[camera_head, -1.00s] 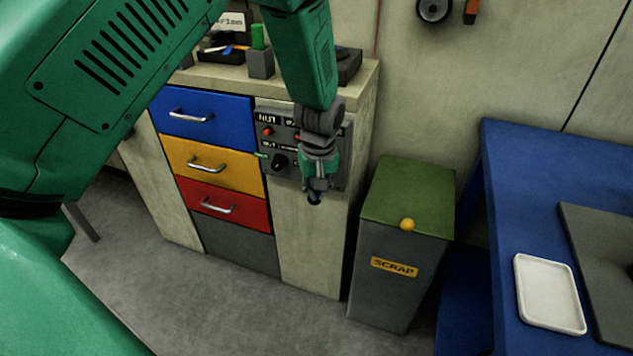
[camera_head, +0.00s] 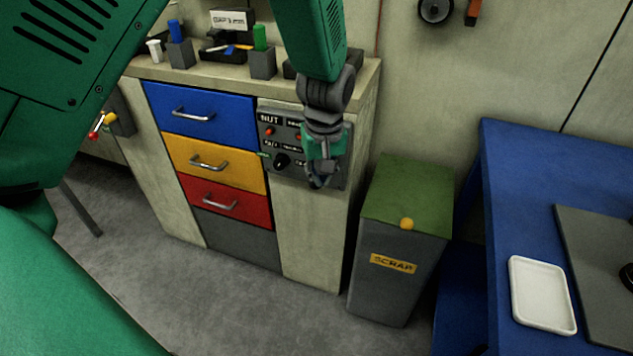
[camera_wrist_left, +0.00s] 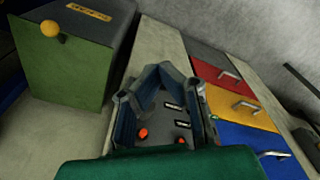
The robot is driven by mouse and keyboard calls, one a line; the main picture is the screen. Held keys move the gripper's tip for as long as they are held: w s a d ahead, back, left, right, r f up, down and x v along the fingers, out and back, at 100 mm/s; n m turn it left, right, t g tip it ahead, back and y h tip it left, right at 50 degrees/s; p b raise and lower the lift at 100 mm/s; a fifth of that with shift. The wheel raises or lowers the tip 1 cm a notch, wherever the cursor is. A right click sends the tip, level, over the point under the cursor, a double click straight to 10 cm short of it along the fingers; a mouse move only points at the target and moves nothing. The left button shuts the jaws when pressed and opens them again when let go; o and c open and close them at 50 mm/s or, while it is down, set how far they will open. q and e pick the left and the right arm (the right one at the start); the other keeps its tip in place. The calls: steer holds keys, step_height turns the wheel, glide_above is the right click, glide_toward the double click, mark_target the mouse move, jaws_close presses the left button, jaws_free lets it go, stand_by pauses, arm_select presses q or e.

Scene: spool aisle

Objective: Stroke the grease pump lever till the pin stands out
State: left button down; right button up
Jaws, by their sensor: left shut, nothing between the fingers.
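My left gripper (camera_head: 318,184) hangs shut and empty in front of the grey control panel (camera_head: 282,132) on the cabinet, covering its right part. The panel bears a NUT label, red buttons and a black knob (camera_head: 282,160). In the left wrist view the shut fingers (camera_wrist_left: 163,70) frame the panel, with two orange-red buttons (camera_wrist_left: 142,133) visible. I cannot pick out a grease pump, its lever or a pin for certain. A small fitting with a yellow part (camera_head: 111,117) and a red end shows at the cabinet's left, partly behind my arm. My right gripper is not in view.
Blue (camera_head: 205,127), yellow and red drawers are closed left of the panel. A green-lidded scrap bin (camera_head: 392,265) with a yellow knob stands right of the cabinet. A blue table (camera_head: 515,170) holds a white tray (camera_head: 540,293). Cups and small items stand on the cabinet top.

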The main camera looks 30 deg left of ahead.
arm_select(q)
step_height(320, 180, up, 5)
steer(key=shift+s+d+r, duration=0.1)
steer(key=shift+s+d, duration=0.05)
stand_by(0.8)
